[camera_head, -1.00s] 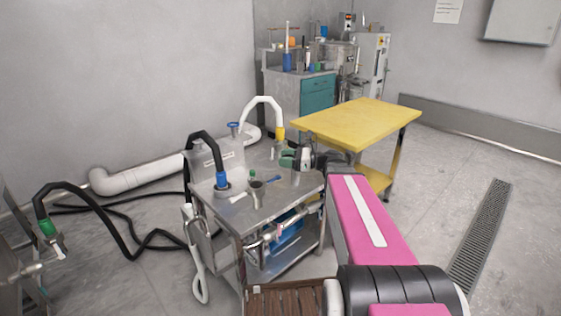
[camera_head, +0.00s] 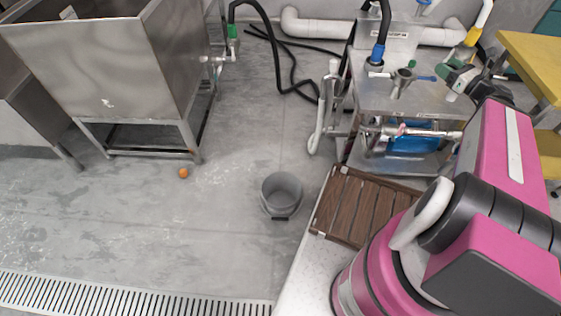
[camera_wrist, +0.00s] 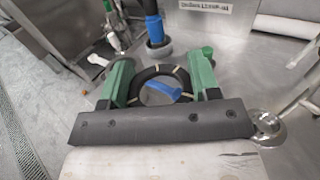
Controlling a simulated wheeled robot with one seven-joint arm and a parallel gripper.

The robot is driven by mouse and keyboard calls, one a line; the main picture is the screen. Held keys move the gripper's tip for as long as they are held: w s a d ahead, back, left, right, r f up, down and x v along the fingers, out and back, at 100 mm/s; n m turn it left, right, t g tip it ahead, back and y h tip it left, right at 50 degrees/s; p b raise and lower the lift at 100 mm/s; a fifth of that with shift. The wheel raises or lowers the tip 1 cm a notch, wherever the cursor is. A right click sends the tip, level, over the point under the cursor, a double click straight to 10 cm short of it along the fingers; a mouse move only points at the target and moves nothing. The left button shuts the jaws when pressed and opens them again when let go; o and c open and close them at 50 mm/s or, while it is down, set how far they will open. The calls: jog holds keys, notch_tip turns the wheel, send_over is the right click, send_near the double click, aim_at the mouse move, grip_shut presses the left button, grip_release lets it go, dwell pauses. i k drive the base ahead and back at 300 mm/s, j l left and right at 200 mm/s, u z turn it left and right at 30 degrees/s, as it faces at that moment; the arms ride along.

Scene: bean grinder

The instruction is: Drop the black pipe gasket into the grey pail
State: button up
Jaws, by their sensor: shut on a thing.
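The black pipe gasket (camera_wrist: 152,71) is a dark ring with light marks, held between the green fingers of my gripper (camera_wrist: 160,66) in the wrist view. My gripper (camera_head: 462,76) is above the metal cart in the head view, where the gasket is hard to make out. The grey pail (camera_head: 282,190) stands upright on the floor, left of the cart and well away from my gripper. Its visible inside looks empty.
The metal cart (camera_head: 368,92) carries a small cup (camera_head: 402,82), a blue-handled tool (camera_head: 424,77) and a black hose with a blue fitting. A steel basin (camera_head: 100,65) stands left. An orange ball (camera_head: 183,173) lies on open floor. A yellow table (camera_head: 535,60) is at right.

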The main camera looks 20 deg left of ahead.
aim_at(285, 202)
jog(key=l+u, duration=0.25)
jog(key=k+u, duration=0.1)
jog(key=u, duration=0.15)
jog(key=k+u, duration=0.3)
jog(key=u, duration=0.2)
jog(key=j+u, duration=0.15)
jog(key=u, duration=0.2)
jog(key=i+j+u, duration=0.1)
jog(key=u, duration=0.2)
jog(key=k+l+u, duration=0.1)
jog(key=k+l, duration=0.15)
jog(key=k, duration=0.15)
jog(key=k+l+u, duration=0.1)
jog(key=k, duration=0.25)
jog(key=l, duration=0.1)
